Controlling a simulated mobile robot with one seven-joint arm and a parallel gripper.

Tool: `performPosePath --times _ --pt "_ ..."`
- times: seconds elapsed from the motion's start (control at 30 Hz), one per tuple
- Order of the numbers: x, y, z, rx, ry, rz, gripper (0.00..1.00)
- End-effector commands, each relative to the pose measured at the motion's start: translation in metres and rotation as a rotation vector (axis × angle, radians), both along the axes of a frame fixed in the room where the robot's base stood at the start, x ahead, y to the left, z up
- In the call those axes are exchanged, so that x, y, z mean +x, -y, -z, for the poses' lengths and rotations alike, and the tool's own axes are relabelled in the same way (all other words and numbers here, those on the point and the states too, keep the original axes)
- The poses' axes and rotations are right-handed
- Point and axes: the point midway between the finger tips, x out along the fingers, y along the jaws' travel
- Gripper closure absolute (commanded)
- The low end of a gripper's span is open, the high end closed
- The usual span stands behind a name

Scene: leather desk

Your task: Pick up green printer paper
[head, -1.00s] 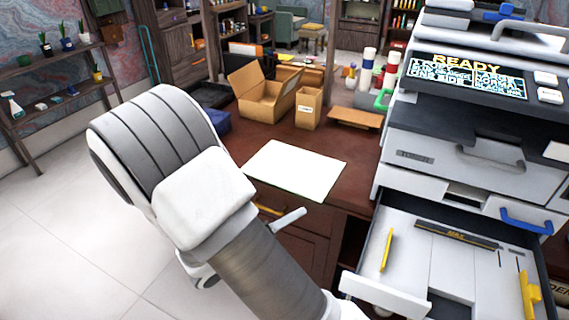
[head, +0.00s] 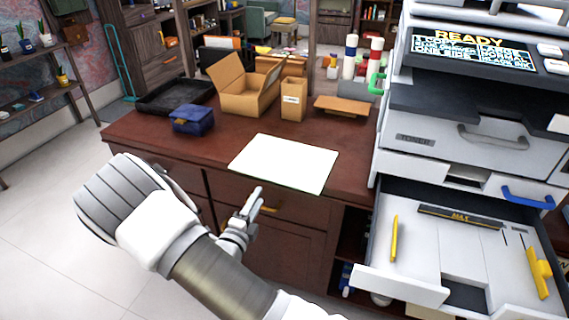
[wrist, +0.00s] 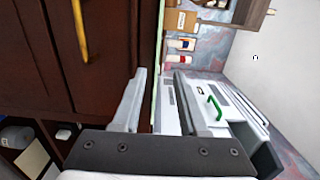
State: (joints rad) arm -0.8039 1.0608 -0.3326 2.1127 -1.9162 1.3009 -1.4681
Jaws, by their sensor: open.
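The printer paper (head: 285,162) lies flat on the brown desk (head: 345,180), near its front edge. Its top looks white, with a thin green edge. My gripper (head: 257,193) is just in front of the desk's front edge, close to the paper's near side and apart from it in the head view. In the wrist view my gripper (wrist: 160,73) is open, with a finger on each side of a thin pale-green strip (wrist: 160,40), which looks like the paper seen edge-on. I cannot tell whether either finger touches it.
The printer (head: 450,130) stands on the right with its lower drawer (head: 400,285) pulled out. A yellow drawer handle (head: 268,208) is beside my gripper. An open cardboard box (head: 245,98), a small carton (head: 293,100) and a blue pouch (head: 192,120) stand behind the paper.

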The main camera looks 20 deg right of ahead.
Motion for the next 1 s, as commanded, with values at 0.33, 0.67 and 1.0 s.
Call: performPosePath --times 0.33,0.67,1.0 --pt "0.029 0.020 0.001 0.000 0.001 0.001 0.57" --pt "0.065 0.043 0.005 0.002 0.000 0.002 0.57" --pt "0.068 0.045 0.004 0.001 0.000 0.000 0.67"
